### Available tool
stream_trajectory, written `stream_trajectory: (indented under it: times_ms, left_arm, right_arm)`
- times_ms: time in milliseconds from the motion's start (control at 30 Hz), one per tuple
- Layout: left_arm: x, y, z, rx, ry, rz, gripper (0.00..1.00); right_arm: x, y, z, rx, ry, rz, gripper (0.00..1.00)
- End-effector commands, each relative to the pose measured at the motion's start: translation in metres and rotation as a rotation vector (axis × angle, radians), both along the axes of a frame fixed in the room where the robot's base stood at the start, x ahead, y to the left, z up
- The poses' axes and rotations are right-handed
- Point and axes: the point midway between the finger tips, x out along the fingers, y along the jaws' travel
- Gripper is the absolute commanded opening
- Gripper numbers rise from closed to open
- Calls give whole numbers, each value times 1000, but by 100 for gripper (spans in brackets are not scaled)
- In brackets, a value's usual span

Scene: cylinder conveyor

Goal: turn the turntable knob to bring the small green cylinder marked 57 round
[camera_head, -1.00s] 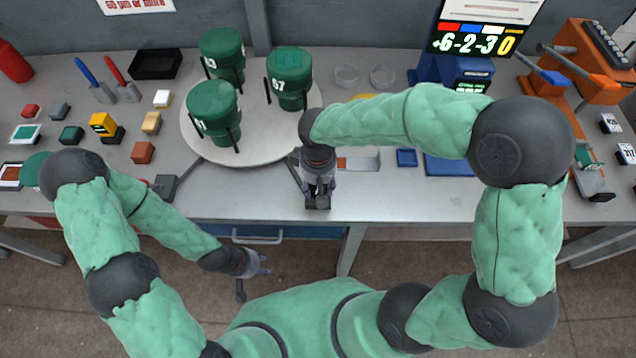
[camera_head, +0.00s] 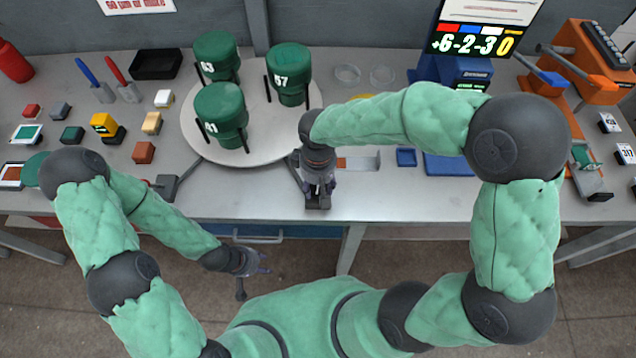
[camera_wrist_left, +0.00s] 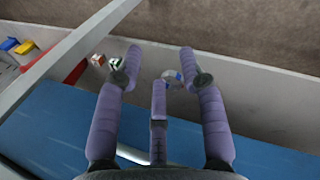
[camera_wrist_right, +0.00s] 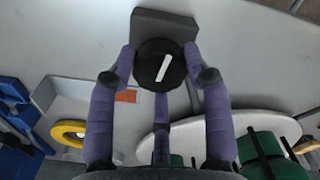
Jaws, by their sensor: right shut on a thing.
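The round pale turntable (camera_head: 262,135) carries three dark green lidded cylinders. The one that appears marked 57 (camera_head: 291,77) stands at its right side, one that looks like 63 (camera_head: 217,58) at the back left, and one that looks like 41 (camera_head: 221,115) at the front. My right gripper (camera_head: 318,190) is at the table's front edge, shut around the black knob (camera_wrist_right: 161,66), whose white pointer line shows in the right wrist view. My left gripper (camera_head: 257,265) hangs in front of the table, its fingers apart and empty in the left wrist view (camera_wrist_left: 160,75).
Small coloured blocks (camera_head: 143,152) and a black tray (camera_head: 156,64) lie left of the turntable. Clear dishes (camera_head: 382,76), a blue bin (camera_head: 407,157) and a display (camera_head: 484,40) are to the right. A blue drawer (camera_head: 285,232) is below the table edge.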

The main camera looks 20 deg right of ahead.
Motion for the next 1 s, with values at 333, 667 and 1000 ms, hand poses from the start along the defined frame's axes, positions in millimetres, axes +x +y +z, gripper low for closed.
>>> stream_trajectory:
  times_ms: [333, 667, 1000]
  left_arm:
    - [0, 0, 2, 0, 0, 0, 40]
    - [0, 0, 3, 0, 0, 0, 40]
    - [0, 0, 5, 0, 0, 0, 40]
  right_arm:
    - [-3, 0, -3, -2, 8, 26, 17]
    - [-3, 0, -2, -2, 8, 47, 17]
    - [-3, 0, -2, -2, 8, 64, 17]
